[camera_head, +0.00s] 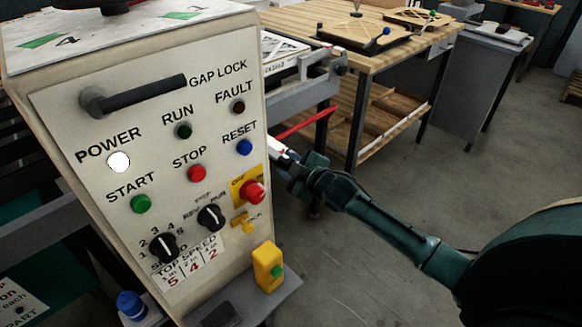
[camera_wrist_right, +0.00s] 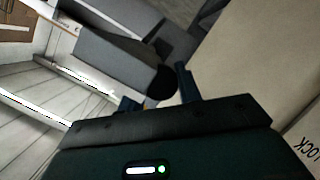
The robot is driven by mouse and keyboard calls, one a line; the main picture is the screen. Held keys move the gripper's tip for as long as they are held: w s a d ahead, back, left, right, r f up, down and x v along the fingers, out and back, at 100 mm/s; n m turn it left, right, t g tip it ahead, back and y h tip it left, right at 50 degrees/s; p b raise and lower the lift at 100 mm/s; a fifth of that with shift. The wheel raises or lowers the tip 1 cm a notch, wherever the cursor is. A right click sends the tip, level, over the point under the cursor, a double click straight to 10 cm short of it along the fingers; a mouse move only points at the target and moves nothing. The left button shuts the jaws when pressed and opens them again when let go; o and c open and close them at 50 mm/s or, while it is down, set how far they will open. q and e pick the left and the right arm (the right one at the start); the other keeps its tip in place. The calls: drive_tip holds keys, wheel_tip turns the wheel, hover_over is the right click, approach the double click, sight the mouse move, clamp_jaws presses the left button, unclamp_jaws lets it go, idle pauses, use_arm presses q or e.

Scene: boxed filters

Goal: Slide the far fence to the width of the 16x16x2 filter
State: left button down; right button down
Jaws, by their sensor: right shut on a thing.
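My right gripper (camera_head: 283,160) reaches in from the right beside the control cabinet's right side; its fingertips are partly hidden by the cabinet. In the right wrist view its two fingers (camera_wrist_right: 157,95) are shut on a dark round knob (camera_wrist_right: 162,82) at the end of a grey block (camera_wrist_right: 105,55). The block looks like part of a fence, but I cannot tell which one. A boxed filter (camera_head: 283,46) shows partly behind the cabinet; its size print is not readable. My left gripper is out of view.
The control cabinet (camera_head: 110,210) with buttons and dials stands close on the left. A grey rail (camera_head: 300,97) and a red bar (camera_head: 305,124) lie behind my right gripper. A wooden table (camera_head: 395,55) stands at the back. Open floor (camera_head: 400,190) lies to the right.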

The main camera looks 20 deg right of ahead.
drive_tip(key=shift+a+f, duration=0.15)
drive_tip(key=shift+f, duration=0.05)
drive_tip(key=c, duration=1.3)
unclamp_jaws()
drive_tip(key=shift+c, duration=0.2)
drive_tip(key=o, duration=0.3)
drive_tip(key=shift+r, duration=0.1)
drive_tip(key=v, duration=1.3)
drive_tip(key=shift+b, duration=0.35)
